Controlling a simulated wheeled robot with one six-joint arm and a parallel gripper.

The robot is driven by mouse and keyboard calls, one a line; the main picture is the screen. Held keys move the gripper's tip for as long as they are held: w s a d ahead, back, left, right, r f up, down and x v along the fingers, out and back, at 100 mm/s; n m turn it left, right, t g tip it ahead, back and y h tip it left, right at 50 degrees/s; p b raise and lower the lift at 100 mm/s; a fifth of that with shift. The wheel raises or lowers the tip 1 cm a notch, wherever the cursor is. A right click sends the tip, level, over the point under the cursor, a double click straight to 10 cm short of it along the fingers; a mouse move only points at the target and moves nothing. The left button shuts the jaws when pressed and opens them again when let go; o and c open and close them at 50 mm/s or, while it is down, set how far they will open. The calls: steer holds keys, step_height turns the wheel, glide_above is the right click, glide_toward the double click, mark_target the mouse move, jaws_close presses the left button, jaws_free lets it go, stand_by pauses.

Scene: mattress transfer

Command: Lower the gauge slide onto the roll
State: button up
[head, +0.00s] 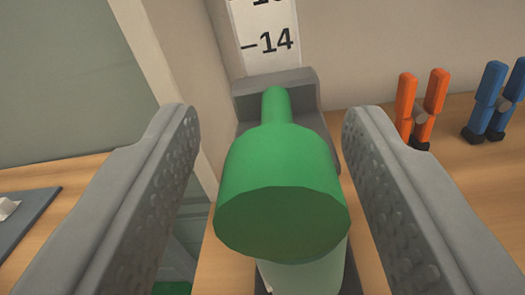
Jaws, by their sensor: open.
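The gauge slide (308,88) is a grey block in front of a white scale strip (265,38). The number 14 shows just above the block. A green handle (280,175) with a thin neck and a wide round end sticks out from the slide toward me. My gripper (271,122) is open, with one finger on each side of the handle and gaps between. The pale green roll (325,272) shows in part below the handle. The handle hides most of it, and I cannot tell how far the slide is above it.
Orange clamps (424,108) and blue clamps (495,100) stand on the wooden surface (470,170) at the right. A dark tray (35,222) with a pale item lies at the far left. A beige upright (165,55) rises left of the scale.

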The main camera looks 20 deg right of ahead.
steer(key=v, duration=1.7)
steer(key=shift+c, duration=0.2)
steer(key=shift+w, duration=0.1)
steer(key=c, duration=0.4)
steer(key=w+d+r+h, duration=0.1)
steer(key=w+d+r+t+h, duration=0.1)
steer(key=shift+w+d+m+t+h, duration=0.1)
steer(key=shift+d+m+t+h, duration=0.2)
steer(key=shift+m, duration=0.1)
jaws_close()
steer(key=r+x, duration=0.2)
steer(key=x, duration=0.9)
steer(key=shift+t+h, duration=0.3)
steer(key=shift+h, duration=0.1)
steer(key=shift+a+f, duration=0.25)
steer(key=shift+f, duration=0.85)
steer(key=shift+a+f, duration=0.25)
steer(key=shift+f, duration=0.9)
